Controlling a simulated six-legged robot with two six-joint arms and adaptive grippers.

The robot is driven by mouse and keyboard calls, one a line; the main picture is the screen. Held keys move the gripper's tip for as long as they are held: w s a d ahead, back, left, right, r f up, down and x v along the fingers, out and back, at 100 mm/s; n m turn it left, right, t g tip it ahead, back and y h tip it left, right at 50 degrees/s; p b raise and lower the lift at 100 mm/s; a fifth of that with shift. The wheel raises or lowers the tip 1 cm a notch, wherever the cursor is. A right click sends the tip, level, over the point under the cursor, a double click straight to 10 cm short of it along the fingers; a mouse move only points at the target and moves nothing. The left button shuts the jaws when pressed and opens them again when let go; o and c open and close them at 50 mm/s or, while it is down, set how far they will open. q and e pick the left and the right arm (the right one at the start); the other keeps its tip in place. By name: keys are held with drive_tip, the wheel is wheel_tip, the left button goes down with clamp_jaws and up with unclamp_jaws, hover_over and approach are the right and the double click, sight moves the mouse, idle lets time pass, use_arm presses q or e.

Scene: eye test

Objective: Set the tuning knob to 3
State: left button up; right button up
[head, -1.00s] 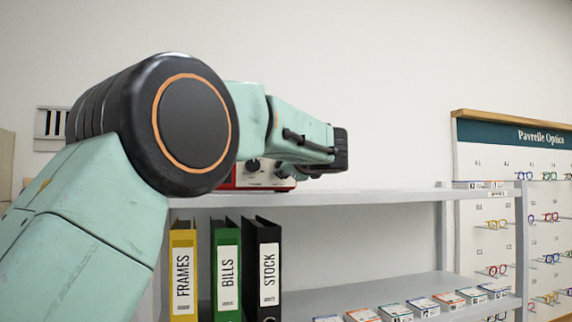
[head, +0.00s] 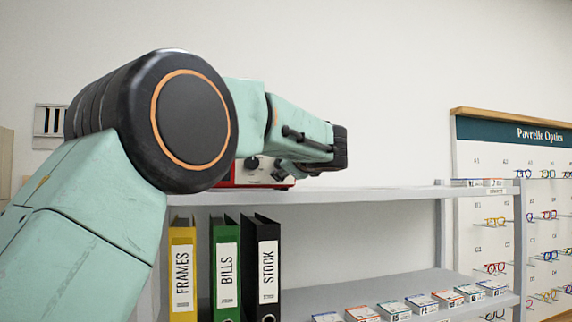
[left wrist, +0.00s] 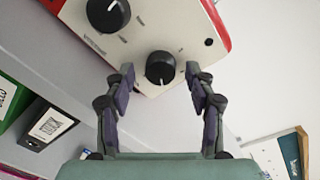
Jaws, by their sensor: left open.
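A red device with a cream face (head: 265,172) stands on the top shelf, mostly hidden behind my left arm in the head view. The left wrist view shows its face (left wrist: 135,48) with two black knobs. The larger knob (left wrist: 107,14) is at the upper left, its white mark pointing up and right. The smaller knob (left wrist: 160,66) has its white mark pointing down in the picture. My left gripper (left wrist: 160,74) is open, with a finger on each side of the smaller knob; contact cannot be told. The lettering is too small to read, so I cannot tell which knob is tuning.
The grey top shelf (head: 380,191) is clear right of the device up to small cards at its far end. Yellow, green and black binders (head: 268,265) stand below. Several small boxes (head: 421,304) lie on the lower shelf. A glasses display board (head: 520,200) stands right.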

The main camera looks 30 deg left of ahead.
use_arm(q)
drive_tip(key=v, duration=1.2)
drive_tip(key=shift+s+d+r, duration=0.1)
drive_tip(key=shift+s, duration=0.05)
